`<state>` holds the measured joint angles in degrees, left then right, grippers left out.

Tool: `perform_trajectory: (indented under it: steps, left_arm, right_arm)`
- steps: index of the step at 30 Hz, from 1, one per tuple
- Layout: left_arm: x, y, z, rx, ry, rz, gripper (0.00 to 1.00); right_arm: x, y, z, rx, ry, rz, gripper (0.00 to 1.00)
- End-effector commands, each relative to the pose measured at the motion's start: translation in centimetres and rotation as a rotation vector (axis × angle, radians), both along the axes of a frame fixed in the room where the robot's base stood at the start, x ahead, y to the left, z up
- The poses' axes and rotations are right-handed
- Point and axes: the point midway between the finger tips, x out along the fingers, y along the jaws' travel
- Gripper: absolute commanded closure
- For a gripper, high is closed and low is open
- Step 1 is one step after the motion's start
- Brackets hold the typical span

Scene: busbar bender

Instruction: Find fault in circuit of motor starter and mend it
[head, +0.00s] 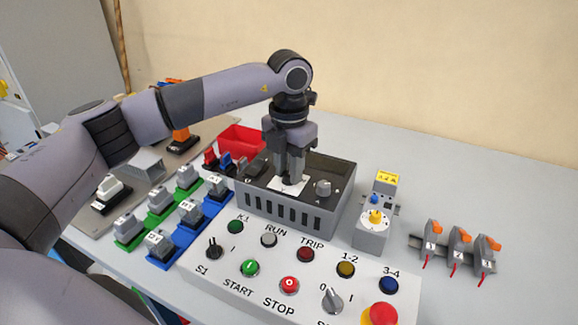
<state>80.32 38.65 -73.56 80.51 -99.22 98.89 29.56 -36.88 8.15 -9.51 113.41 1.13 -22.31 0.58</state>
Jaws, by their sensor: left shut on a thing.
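My left gripper (289,182) points straight down onto the dark top of a vented grey box (295,212). Its fingers are shut on a small part over a white plate (287,187); the fingers hide most of that part. A grey knob (323,187) stands to the right on the same box. The white control panel (240,285) in front carries a green START button (250,267), a red STOP button (289,285), coloured lamps, switches and a red mushroom button (380,314). A grey relay with a yellow dial (375,217) stands right of the box. My right gripper is not in view.
Grey plug-in modules on green (128,234) and blue (162,250) bases stand left of the panel. A red bin (242,139) is behind the box. Several orange-levered clips (460,240) with red leads stand at right. The table's back right is clear.

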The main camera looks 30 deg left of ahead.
Motion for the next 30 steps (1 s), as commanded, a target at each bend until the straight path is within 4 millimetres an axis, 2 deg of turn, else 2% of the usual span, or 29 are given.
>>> perform_trajectory:
  steps: [16,17,18,19,27,30]
  left_arm:
    - [0.04,0.00,0.09,0.000,-0.002,-0.022,1.00]
    - [0.04,0.00,0.09,0.000,-0.002,-0.022,0.63]
    - [0.04,0.00,0.08,0.000,-0.002,-0.022,0.50]
    - [0.04,0.00,0.08,0.000,-0.002,-0.022,0.47]
    - [0.03,0.00,0.11,0.000,-0.001,-0.021,0.47]
    - [0.06,0.01,0.79,0.000,-0.003,-0.021,0.47]
  right_arm:
    - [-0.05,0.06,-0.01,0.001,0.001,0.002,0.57]
    - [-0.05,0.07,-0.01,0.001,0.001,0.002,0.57]
    - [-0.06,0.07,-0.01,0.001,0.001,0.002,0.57]
    - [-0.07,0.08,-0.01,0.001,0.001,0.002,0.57]
    - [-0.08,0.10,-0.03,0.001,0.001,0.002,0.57]
    - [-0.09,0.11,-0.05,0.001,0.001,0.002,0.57]
